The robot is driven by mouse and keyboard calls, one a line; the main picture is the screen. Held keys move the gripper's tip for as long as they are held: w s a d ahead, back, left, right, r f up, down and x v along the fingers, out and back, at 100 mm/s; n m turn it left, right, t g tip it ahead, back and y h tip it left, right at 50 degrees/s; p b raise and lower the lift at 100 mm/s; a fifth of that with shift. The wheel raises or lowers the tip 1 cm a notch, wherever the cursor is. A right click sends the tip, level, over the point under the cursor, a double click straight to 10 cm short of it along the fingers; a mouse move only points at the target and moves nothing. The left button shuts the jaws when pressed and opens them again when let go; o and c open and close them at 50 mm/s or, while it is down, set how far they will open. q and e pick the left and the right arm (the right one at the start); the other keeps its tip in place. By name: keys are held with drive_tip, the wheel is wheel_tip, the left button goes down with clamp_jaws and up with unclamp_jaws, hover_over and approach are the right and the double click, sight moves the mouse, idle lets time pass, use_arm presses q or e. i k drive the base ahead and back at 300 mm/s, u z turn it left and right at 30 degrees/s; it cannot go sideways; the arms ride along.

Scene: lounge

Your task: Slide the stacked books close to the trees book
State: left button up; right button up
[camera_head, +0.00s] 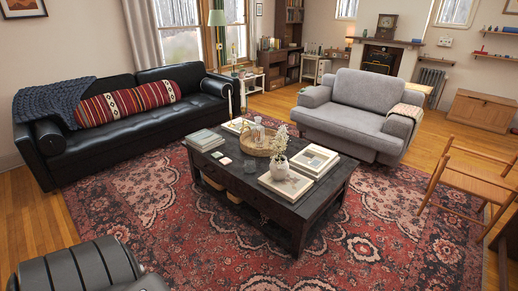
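A dark wooden coffee table (240,192) stands on the rug with several books on it. A stack of books (204,140) lies at its left end. A flat book (238,126) lies at the far edge. At the right end, a pale stack of books (286,185) lies in front of another stack with a picture cover (315,160); the two are close together. Titles are too small to read, so I cannot tell which is the trees book. Neither of my grippers is in view.
A tray (257,148) with glassware sits mid-table, and a white flower vase (279,166) stands by the pale books. A black sofa (130,120), grey armchair (345,108) and wooden chair (470,180) surround the table. The patterned rug (370,235) is open in front and right.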

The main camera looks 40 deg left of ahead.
sight(204, 140)
drive_tip(key=u, duration=0.2)
drive_tip(key=i, duration=0.4)
drive_tip(key=u, duration=0.75)
drive_tip(key=i, duration=1.1)
drive_tip(key=u, duration=0.55)
